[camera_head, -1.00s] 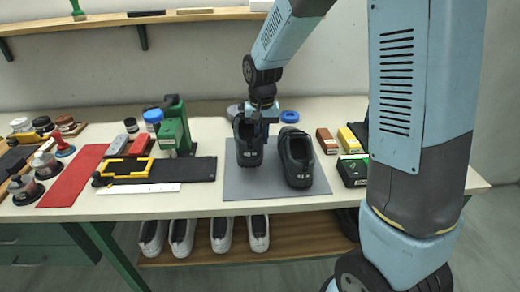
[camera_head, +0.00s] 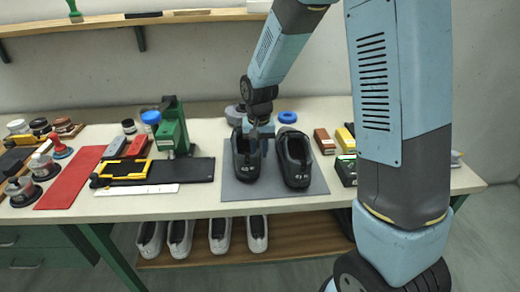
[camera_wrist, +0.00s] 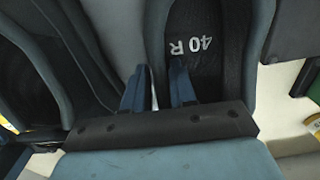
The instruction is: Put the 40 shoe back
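The black 40 shoe (camera_head: 246,165) rests on the grey mat (camera_head: 275,192), toe to the back, left of a black 41 shoe (camera_head: 295,160). In the wrist view the mark "40 R" shows on the insole of the 40 shoe (camera_wrist: 210,45). My gripper (camera_head: 255,142) is down at this shoe. Its blue fingers (camera_wrist: 158,85) straddle one side wall, one finger inside the shoe and one outside. A thin light gap shows between the outer finger and the wall, so the fingers look open. The shoe's front is partly hidden by my gripper.
Several light shoes (camera_head: 219,235) stand on the shelf below. A black box with a green light (camera_head: 346,170) and small boxes sit right of the mat. A green press (camera_head: 173,130) and black pad (camera_head: 197,169) are left. A blue ring (camera_head: 287,117) lies behind.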

